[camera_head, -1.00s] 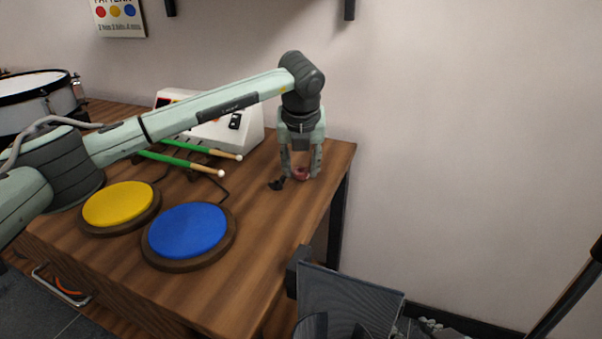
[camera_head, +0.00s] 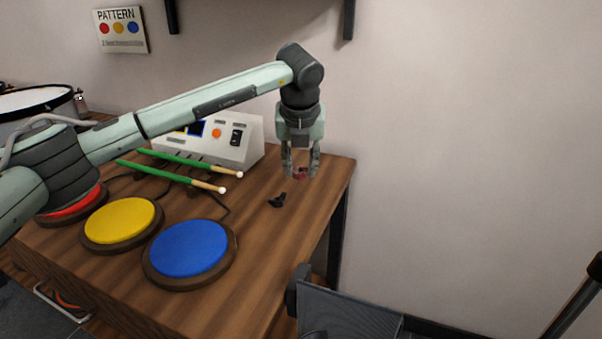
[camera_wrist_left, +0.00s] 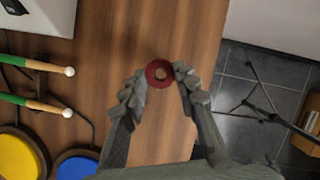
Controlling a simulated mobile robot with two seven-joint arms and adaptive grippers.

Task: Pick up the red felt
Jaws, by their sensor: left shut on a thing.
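The red felt is a small dark-red ring with a hole in its middle. In the left wrist view the red felt (camera_wrist_left: 151,74) sits between the fingertips of my left gripper (camera_wrist_left: 160,77). In the head view my left gripper (camera_head: 300,172) points down over the right back part of the table, shut on the red felt (camera_head: 299,173). The felt appears to be a little above the wood. The fingers partly cover it. My right gripper is in neither view.
A small black wing-shaped piece (camera_head: 278,200) lies on the table (camera_head: 255,235) near the gripper. Green drumsticks (camera_head: 180,172) lie by a white control box (camera_head: 225,140). Blue (camera_head: 188,248), yellow (camera_head: 118,220) and red (camera_head: 72,208) pads stand at the left front. The table's right edge is close.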

